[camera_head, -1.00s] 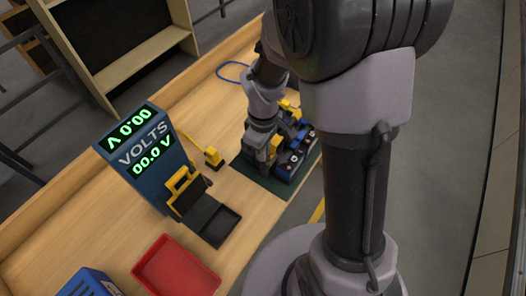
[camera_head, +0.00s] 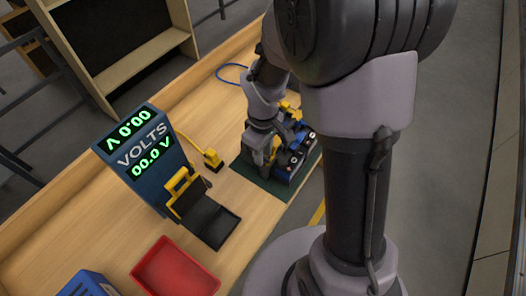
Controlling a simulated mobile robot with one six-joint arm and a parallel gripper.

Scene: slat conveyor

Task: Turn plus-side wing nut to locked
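A blue battery block (camera_head: 291,166) with dark tops and small terminals sits on a dark green mat (camera_head: 252,177) on the wooden bench. My gripper (camera_head: 266,165) points down over the left side of the block, close to it. Its fingers overlap the block in this view, and I cannot tell whether they touch anything or how far apart they are. The plus-side wing nut cannot be made out; it is too small or hidden behind my gripper. Yellow parts show behind my wrist.
A blue volts meter (camera_head: 150,150) reading 00.0 V stands left, with a black tray (camera_head: 212,222) before it. A yellow plug (camera_head: 212,159) on a cable lies between meter and mat. A red bin (camera_head: 175,270) and blue box (camera_head: 86,284) are at the front.

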